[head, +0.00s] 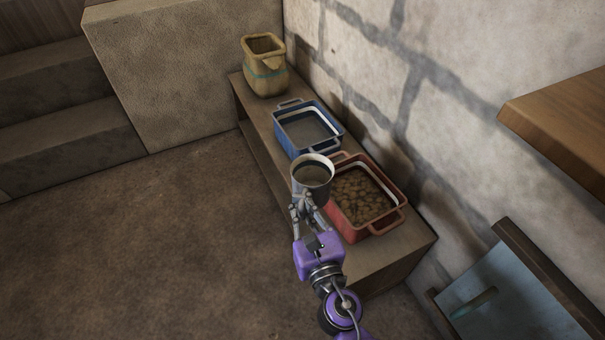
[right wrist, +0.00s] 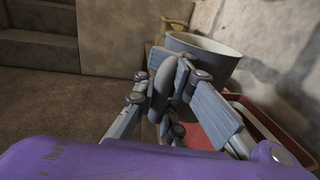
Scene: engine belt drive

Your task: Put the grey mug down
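The grey mug (head: 312,179) is upright in the head view, in front of the bench's middle, overlapping the corners of the blue and red dishes. My right gripper (head: 306,203) is at its near side. In the right wrist view the mug (right wrist: 205,48) is just beyond the fingers, and the gripper (right wrist: 166,82) is closed around a grey part that looks like its handle. The mug appears held above the bench; the exact gap below it cannot be told. My left gripper is in neither view.
A low wooden bench (head: 395,258) runs along the stone wall. On it stand a yellowish pot (head: 264,75), a blue dish (head: 306,143) and a red dish (head: 345,222) with brown lumps. A wooden ledge (head: 560,120) juts in at right. Open floor lies left.

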